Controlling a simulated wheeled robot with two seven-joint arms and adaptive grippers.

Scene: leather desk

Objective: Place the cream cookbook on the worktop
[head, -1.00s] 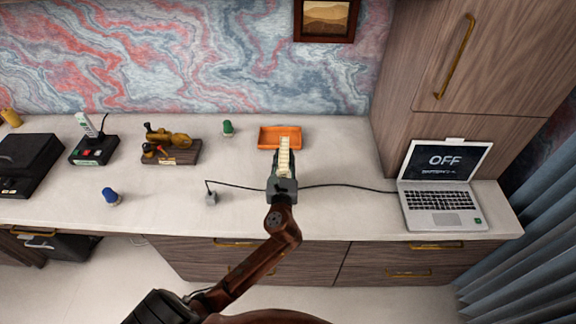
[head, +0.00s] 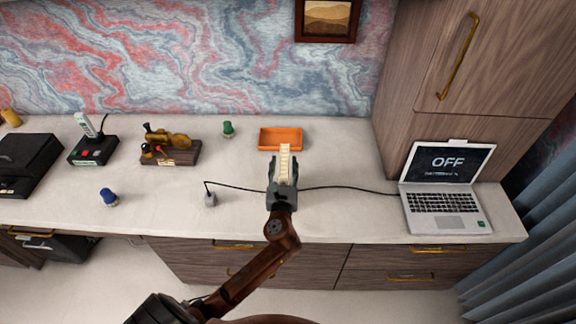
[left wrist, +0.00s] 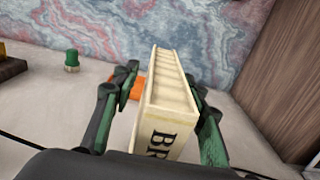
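The cream cookbook (head: 285,166) is in my left gripper (head: 284,172), above the pale worktop (head: 340,215) near its middle. In the left wrist view the cookbook (left wrist: 172,95) stands between the green fingers, its lettered spine partly in sight. The fingers (left wrist: 165,110) sit on both sides of it; the left finger's contact is hard to judge, but the book is held. Whether its lower edge touches the worktop is hidden. My right gripper is not in view.
An orange tray (head: 262,139) lies just behind the cookbook. A black cable (head: 340,187) runs across the worktop to the laptop (head: 441,205) at right. A green knob (head: 228,129), a blue knob (head: 109,197) and a grey plug (head: 210,200) stand to the left.

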